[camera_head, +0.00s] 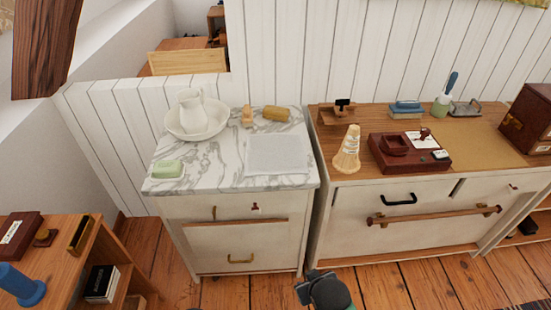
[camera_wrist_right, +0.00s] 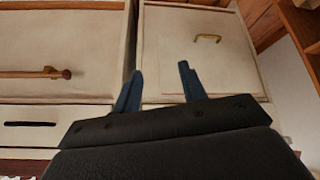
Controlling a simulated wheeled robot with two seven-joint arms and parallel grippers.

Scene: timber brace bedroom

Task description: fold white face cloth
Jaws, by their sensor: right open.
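The white face cloth (camera_head: 279,154) lies flat and spread out on the marble top of a small cabinet in the head view. My right gripper (camera_head: 325,290) shows at the bottom of the head view, low in front of the cabinets and well apart from the cloth. In the right wrist view its two blue fingers (camera_wrist_right: 158,84) are spread apart with nothing between them. The cloth does not show in the right wrist view. My left gripper is not in view.
The marble top (camera_head: 212,178) also holds a white pitcher in a basin (camera_head: 196,118), green soap (camera_head: 168,168), a wooden brush (camera_head: 247,117) and a tan roll (camera_head: 276,114). A wooden-topped dresser (camera_head: 470,142) with several items adjoins on the right. A low shelf (camera_head: 75,265) stands at left.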

